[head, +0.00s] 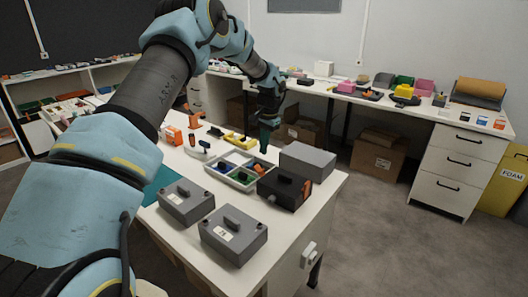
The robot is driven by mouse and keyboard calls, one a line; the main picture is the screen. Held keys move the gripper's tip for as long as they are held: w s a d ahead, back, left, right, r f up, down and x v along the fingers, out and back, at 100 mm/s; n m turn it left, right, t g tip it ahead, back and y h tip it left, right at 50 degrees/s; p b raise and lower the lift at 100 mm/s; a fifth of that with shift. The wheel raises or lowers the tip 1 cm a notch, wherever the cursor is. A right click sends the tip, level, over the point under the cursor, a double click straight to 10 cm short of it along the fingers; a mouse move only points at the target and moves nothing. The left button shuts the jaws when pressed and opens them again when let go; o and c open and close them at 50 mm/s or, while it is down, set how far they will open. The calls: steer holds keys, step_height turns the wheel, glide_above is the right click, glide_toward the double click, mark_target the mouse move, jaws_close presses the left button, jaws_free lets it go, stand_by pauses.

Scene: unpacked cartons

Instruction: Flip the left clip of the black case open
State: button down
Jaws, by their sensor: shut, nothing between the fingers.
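The black case (282,190) stands on the white worktable, between a plain grey box and two grey lidded boxes. An orange patch shows at its right end. Its clips are too small to tell apart here, so I cannot see whether the left one is open or shut. My gripper (265,149) points down above the table, behind and to the left of the black case, and is apart from it. Its dark fingers look closed together, with nothing seen between them.
A divided tray (238,172) with coloured parts lies left of the black case. A grey box (307,160) stands behind it. Grey lidded boxes (233,236) (187,201) stand in front. Orange and yellow tools (240,141) lie farther back. Open floor lies to the right.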

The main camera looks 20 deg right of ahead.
step_height(320, 180, up, 4)
steer(key=shift+w+p, duration=0.15)
steer(key=shift+p, duration=0.55)
steer(key=shift+a, duration=0.1)
steer(key=s+a+r+n, duration=0.2)
steer(key=a, duration=0.6)
steer(key=s+a+r+n, duration=0.1)
steer(key=s+a+r, duration=0.1)
steer(key=a, duration=0.5)
steer(key=s+a+r+n, duration=0.2)
steer(key=a+r, duration=0.1)
steer(key=a, duration=0.5)
steer(key=s+a+n+h, duration=0.1)
steer(key=s+a+n, duration=0.5)
steer(key=s+a, duration=0.9)
steer(key=shift+s+a, duration=0.2)
steer(key=shift+s, duration=0.45)
